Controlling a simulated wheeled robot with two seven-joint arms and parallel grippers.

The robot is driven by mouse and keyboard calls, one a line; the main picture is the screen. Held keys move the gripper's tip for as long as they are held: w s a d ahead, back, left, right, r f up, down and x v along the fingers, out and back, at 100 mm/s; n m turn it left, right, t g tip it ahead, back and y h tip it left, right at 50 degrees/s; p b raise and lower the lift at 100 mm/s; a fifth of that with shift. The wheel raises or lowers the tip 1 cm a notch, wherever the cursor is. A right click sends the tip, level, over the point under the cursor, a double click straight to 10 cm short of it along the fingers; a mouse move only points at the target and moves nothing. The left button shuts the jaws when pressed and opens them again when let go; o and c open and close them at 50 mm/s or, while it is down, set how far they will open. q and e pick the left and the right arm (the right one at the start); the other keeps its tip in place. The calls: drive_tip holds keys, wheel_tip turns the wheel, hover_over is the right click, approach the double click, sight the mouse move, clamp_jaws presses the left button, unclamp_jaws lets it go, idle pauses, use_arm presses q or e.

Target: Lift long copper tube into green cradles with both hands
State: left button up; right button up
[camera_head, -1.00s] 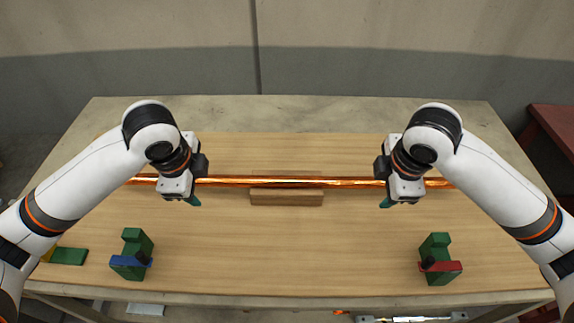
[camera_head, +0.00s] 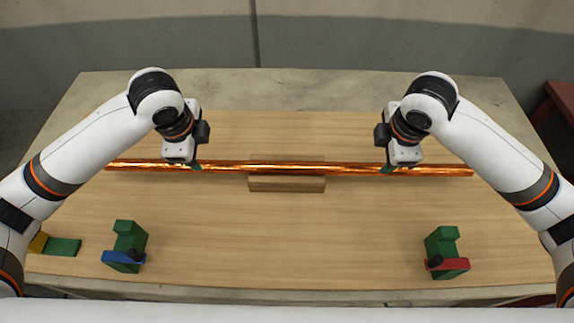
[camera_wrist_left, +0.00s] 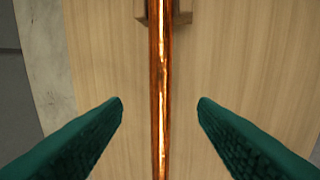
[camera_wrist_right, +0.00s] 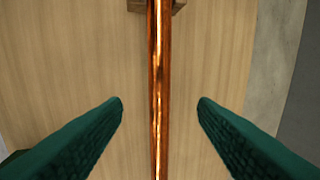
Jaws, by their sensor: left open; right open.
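A long copper tube (camera_head: 346,169) lies left to right across the table, over a wooden block (camera_head: 286,184). My left gripper (camera_head: 196,166) is open above the tube's left part. In the left wrist view the tube (camera_wrist_left: 158,90) runs between its green fingers (camera_wrist_left: 160,108), clear of both. My right gripper (camera_head: 388,169) is open above the tube's right part. In the right wrist view the tube (camera_wrist_right: 159,90) runs between the fingers (camera_wrist_right: 160,108), also clear of both. A green cradle with a blue part (camera_head: 126,245) stands front left, and one with a red part (camera_head: 444,254) front right.
A flat green and yellow piece (camera_head: 62,247) lies at the table's left front. The wooden tabletop (camera_head: 285,240) between the cradles is clear. A grey wall (camera_head: 330,50) stands behind the table.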

sight(208, 164)
use_arm(q)
drive_tip(key=x, duration=0.8)
drive_tip(key=shift+f, duration=0.4)
use_arm(e)
drive_tip(key=x, duration=0.8)
drive_tip(key=shift+f, duration=0.4)
use_arm(q)
clamp_jaws()
use_arm(e)
clamp_jaws()
drive_tip(key=shift+r, duration=0.1)
